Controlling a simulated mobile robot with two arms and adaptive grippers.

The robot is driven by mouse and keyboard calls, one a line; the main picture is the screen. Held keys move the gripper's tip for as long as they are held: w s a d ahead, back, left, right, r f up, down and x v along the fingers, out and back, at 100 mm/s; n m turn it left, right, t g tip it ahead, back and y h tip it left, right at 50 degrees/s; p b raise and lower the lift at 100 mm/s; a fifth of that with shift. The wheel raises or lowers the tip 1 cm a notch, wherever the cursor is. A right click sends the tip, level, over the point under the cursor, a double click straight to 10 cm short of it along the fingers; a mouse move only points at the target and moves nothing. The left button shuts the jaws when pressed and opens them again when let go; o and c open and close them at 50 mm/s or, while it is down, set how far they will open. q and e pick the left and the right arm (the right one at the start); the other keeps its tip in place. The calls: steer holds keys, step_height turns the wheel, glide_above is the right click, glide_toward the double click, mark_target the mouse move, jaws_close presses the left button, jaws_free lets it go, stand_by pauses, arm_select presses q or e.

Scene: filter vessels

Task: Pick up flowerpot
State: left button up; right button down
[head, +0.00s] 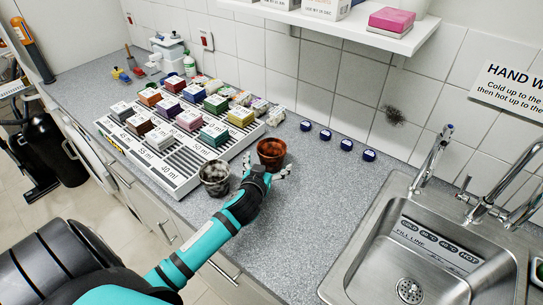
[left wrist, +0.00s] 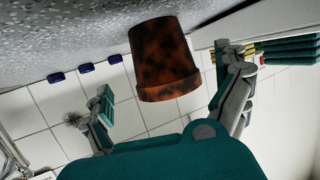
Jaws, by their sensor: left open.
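A reddish-brown, dark-mottled flowerpot (head: 271,150) stands on the grey speckled counter, to the right of the tray of blocks. My left gripper (head: 267,165) is open, low over the counter at the near side of this pot. In the left wrist view the flowerpot (left wrist: 162,55) sits between the two spread fingers of the gripper (left wrist: 167,75), with gaps on both sides. A second, grey mottled pot (head: 214,178) stands just left of my gripper, near the front edge. My right gripper is in neither view.
A slotted tray (head: 178,180) of coloured blocks lies to the left. Several small blue-capped items (head: 326,136) line the wall. A steel sink (head: 380,275) with taps is at the right. Bare counter (head: 310,200) lies between pot and sink.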

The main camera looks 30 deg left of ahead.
mark_target(275, 151)
arm_select(q)
steer(key=shift+w+a, duration=0.2)
steer(key=shift+w, duration=0.25)
steer(key=p+x, duration=0.1)
steer(key=x, duration=0.3)
steer(key=shift+a+p, duration=0.15)
steer(key=shift+p, duration=0.2)
steer(key=shift+w+a+f, duration=0.1)
steer(key=shift+w, duration=0.25)
steer(key=shift+s, duration=0.1)
steer(key=shift+c, duration=1)
steer(key=c, duration=0.9)
